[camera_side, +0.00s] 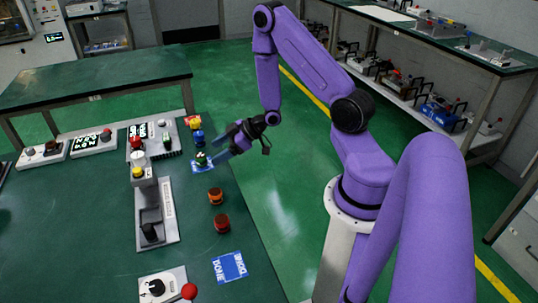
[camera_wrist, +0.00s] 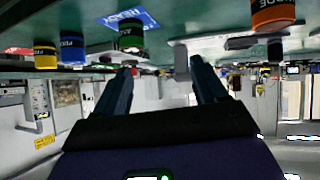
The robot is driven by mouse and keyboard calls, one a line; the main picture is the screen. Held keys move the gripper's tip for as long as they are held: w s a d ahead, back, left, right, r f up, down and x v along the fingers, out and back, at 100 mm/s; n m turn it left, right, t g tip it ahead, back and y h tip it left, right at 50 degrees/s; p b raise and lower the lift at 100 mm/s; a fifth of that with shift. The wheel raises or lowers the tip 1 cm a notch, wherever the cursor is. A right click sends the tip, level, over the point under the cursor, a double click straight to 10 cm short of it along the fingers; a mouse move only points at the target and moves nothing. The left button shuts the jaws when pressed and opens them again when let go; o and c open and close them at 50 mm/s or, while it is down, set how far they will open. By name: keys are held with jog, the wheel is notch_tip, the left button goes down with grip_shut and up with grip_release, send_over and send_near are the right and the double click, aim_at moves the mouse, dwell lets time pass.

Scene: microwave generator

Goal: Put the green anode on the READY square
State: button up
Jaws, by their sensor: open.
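The green anode (camera_side: 201,157) stands upright at the blue READY square (camera_side: 196,168) near the table's right edge. It appears to rest on the square. In the wrist view, which is upside down, the green anode (camera_wrist: 131,38) overlaps the edge of the READY square (camera_wrist: 127,17). My gripper (camera_side: 220,149) is just right of the anode, low and with its fingers pointing toward it. In the wrist view my gripper (camera_wrist: 161,68) shows two fingers wide apart with nothing between them. The gripper looks apart from the anode.
Yellow (camera_side: 194,124) and blue (camera_side: 197,137) anodes stand behind the green one. Orange (camera_side: 215,196) and dark red (camera_side: 221,223) anodes stand in front, then the DONE square (camera_side: 230,267). A grey press-like device (camera_side: 155,215) stands left. Control boxes (camera_side: 94,142) lie further back.

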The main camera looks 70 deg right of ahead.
jog(key=s+a+r+n+g+h, duration=0.2)
jog(key=s+a+r+g, duration=0.1)
jog(key=a+r, duration=0.3)
jog(key=s+a+r+n+g+h, duration=0.1)
jog(key=s+a+r+g, duration=0.2)
jog(key=a, duration=0.6)
jog(key=s+r+n+g, duration=0.1)
jog(key=s+r, duration=0.2)
jog(key=s, duration=0.4)
jog(key=s+a+r+n+g+h, duration=0.1)
jog(key=s+r, duration=0.1)
jog(key=s, duration=0.5)
jog(key=s+r+g, duration=0.1)
jog(key=s+r, duration=0.2)
jog(key=s, duration=0.4)
jog(key=shift+s+a+r+n+g+h, duration=0.2)
jog(key=shift+r+n+g+h, duration=0.1)
jog(key=shift+r+n+h, duration=0.1)
